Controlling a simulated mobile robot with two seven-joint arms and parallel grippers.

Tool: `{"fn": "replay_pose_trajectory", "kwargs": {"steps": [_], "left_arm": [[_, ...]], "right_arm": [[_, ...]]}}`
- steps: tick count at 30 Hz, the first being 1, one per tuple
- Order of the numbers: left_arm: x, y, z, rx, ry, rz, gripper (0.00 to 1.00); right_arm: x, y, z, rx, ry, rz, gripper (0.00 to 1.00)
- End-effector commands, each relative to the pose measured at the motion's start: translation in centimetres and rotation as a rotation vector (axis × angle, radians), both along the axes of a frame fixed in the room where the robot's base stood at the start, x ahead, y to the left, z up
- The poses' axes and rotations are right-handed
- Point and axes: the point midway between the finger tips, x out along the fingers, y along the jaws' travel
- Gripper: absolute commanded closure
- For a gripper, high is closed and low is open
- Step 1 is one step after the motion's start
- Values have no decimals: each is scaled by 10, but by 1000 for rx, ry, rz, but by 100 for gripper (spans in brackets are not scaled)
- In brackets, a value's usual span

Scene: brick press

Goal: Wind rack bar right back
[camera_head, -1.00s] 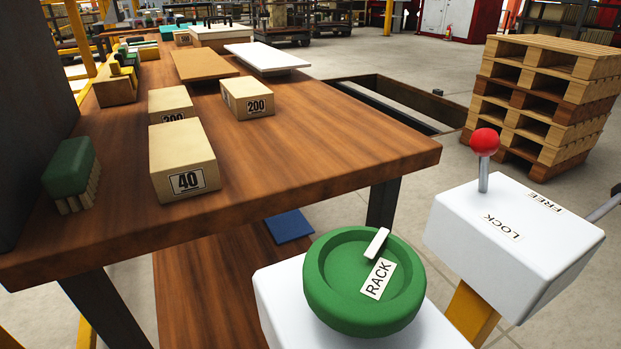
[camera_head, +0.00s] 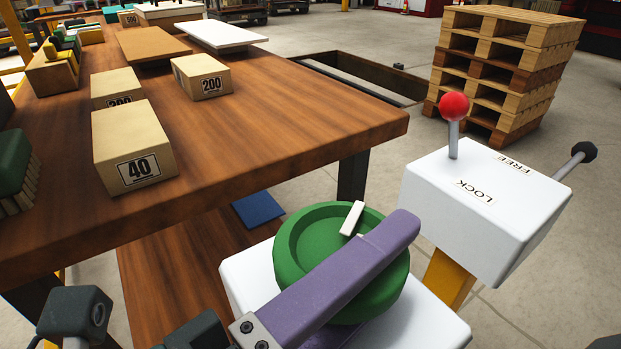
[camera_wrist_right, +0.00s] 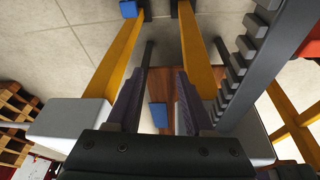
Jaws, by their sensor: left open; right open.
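The green RACK wheel (camera_head: 328,240) sits on a white housing (camera_head: 250,275) in the head view. It has a pale marker (camera_head: 352,218) near its far rim, and its label is hidden. My left gripper (camera_head: 398,228) comes from the lower left; one purple finger shows, crossing over the wheel. Contact cannot be told, and the other finger is not clearly seen. A dark toothed bar (camera_wrist_right: 238,70), likely the rack bar, runs diagonally at the right of the right wrist view. My right gripper (camera_wrist_right: 158,90) is open and empty there, its purple fingers apart.
A white LOCK/FREE box (camera_head: 490,205) with a red-knobbed lever (camera_head: 453,108) stands right of the wheel. A wooden table (camera_head: 270,120) with numbered blocks (camera_head: 135,150) lies left. Stacked pallets (camera_head: 500,75) stand behind. Yellow posts (camera_wrist_right: 120,50) flank the right gripper.

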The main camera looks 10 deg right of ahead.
Motion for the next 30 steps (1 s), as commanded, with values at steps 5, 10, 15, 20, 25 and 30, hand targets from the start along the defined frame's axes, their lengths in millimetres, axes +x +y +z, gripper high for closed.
{"fn": "replay_pose_trajectory", "kwargs": {"steps": [5,10,15,20,25,30], "left_arm": [[0,0,0,0,0,0,49],[0,0,0,0,0,0,65],[0,0,0,0,0,0,85],[0,0,0,-1,0,0,100],[0,0,1,-1,0,1,100],[1,-2,7,-9,1,52,100]], "right_arm": [[0,0,0,0,0,0,48],[0,0,0,0,0,0,48],[0,0,0,0,-1,1,48],[0,0,0,0,-1,1,48],[0,0,1,-1,-1,2,48],[0,-1,17,-4,-2,3,48]]}}
